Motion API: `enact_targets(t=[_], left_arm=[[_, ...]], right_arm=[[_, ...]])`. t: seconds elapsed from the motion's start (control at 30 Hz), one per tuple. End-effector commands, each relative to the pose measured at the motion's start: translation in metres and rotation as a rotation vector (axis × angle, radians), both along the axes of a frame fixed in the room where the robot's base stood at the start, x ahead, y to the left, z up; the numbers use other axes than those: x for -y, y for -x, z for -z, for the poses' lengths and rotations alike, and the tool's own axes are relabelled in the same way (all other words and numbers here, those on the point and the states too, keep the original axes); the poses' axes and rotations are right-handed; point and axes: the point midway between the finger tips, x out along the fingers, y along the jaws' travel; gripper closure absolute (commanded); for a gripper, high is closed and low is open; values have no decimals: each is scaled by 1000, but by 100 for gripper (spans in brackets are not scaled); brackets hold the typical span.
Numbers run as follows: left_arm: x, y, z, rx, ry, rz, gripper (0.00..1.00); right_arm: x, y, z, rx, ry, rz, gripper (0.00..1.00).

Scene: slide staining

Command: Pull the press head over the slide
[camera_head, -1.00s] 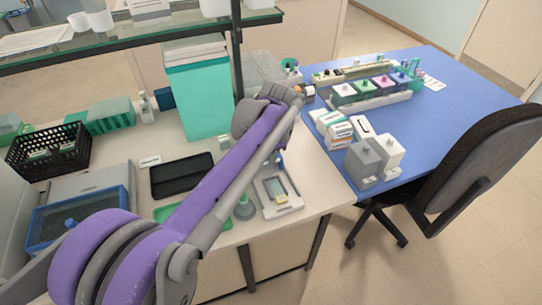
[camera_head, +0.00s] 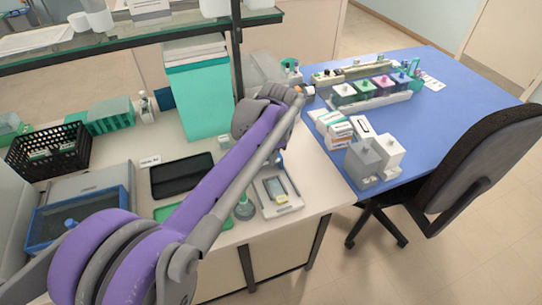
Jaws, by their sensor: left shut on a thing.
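The slide press has a pale grey base (camera_head: 287,208) at the front right of the bench. My left gripper (camera_head: 279,160) is mostly hidden behind my purple and grey left arm, at the back end of the press. It is shut on the press head, which is also largely hidden there, so its tilt cannot be told. My right gripper is not in view.
A black tray (camera_head: 182,176) and a green mat (camera_head: 166,213) lie further left. White boxes (camera_head: 335,124) and grey-white containers (camera_head: 373,160) stand on the blue table (camera_head: 445,110). A chair (camera_head: 480,160) is at the right.

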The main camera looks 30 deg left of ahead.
Motion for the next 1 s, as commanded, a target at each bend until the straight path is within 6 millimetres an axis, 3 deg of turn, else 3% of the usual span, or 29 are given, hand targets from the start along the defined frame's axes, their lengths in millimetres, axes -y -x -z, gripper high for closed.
enact_targets(t=[0.13, 0.4, 0.5, 0.87, 0.9, 1.0], left_arm=[[11, 8, -1, 0, 0, 4, 100], [58, 48, 0, 0, 1, 6, 100], [68, 57, 0, 0, 0, 4, 100], [71, 61, 0, -3, 3, 0, 100], [71, 61, 0, -3, 3, 0, 81], [71, 61, 0, -2, 2, 0, 63]], right_arm=[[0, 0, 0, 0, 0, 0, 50], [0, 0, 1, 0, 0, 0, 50], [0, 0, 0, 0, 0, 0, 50], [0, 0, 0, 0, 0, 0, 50], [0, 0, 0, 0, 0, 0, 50], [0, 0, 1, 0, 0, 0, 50]])
